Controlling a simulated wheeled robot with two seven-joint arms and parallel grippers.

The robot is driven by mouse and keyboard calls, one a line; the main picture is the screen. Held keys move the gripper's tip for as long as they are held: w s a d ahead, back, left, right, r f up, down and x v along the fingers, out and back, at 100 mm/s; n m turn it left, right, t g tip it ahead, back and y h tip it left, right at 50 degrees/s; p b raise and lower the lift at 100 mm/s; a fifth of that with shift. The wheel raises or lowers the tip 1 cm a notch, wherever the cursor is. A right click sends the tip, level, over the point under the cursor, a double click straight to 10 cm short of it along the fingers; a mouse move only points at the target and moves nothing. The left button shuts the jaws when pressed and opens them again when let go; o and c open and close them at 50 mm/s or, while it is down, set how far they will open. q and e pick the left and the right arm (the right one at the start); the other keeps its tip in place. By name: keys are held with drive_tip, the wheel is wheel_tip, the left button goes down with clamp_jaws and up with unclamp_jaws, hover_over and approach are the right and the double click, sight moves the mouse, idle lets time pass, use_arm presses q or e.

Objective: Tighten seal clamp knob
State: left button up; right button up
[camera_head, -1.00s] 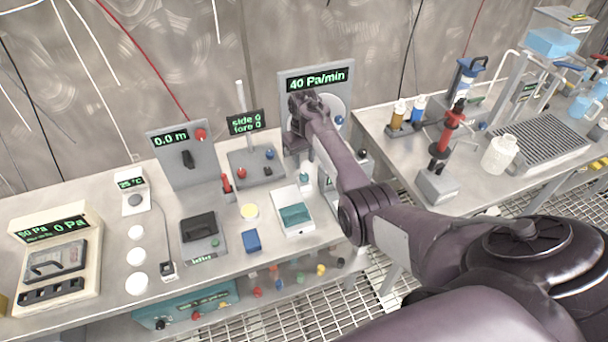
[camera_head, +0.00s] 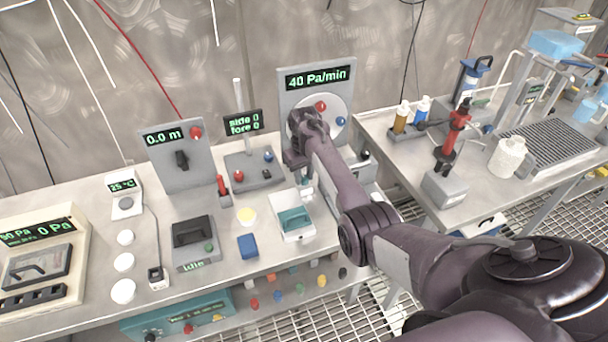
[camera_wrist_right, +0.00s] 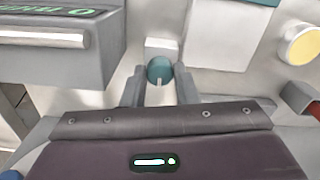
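A small round teal knob (camera_wrist_right: 160,70) shows in the right wrist view between the two finger tips of my right gripper (camera_wrist_right: 160,92). The fingers stand one on each side of it, with no clear grip on it; they look open. In the head view my right gripper (camera_head: 302,178) points down over the bench, in front of the grey panel (camera_head: 288,112) that reads 40 Pa/min. The knob is mostly hidden there by the gripper. The panel's white disc carries a red knob (camera_head: 321,106) and a blue knob (camera_head: 340,121). My left gripper is out of view.
A grey box with a green display (camera_wrist_right: 60,45) is close beside the fingers in the wrist view.

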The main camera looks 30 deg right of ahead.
drive_tip(key=shift+c, duration=0.7)
